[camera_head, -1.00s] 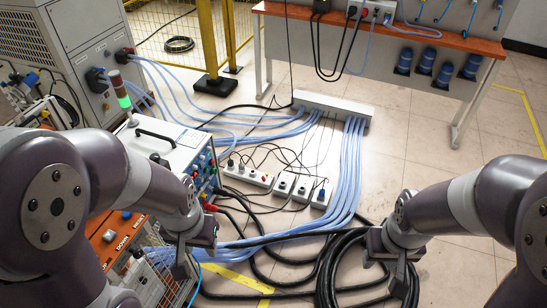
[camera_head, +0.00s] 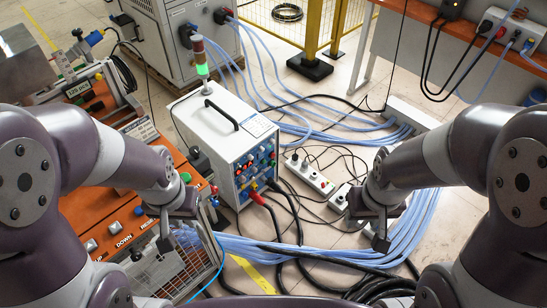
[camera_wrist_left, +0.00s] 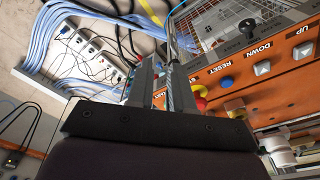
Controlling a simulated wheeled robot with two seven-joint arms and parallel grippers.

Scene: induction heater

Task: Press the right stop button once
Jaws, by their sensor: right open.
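The orange control panel (camera_head: 115,215) is at the left in the head view, with a blue button (camera_head: 140,210) and a green button (camera_head: 185,177). My left gripper (camera_head: 168,245) hangs over the panel's right part, apart from the buttons. Its fingers (camera_wrist_left: 162,85) show a narrow gap, and its opening is unclear. My right gripper (camera_head: 378,242) is open and empty above the blue cables.
A white box (camera_head: 215,125) with a signal light (camera_head: 201,65) stands just behind the panel. Blue cables (camera_head: 410,225), black hoses and power strips (camera_head: 310,177) cover the floor. A workbench (camera_head: 400,40) is at the back right.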

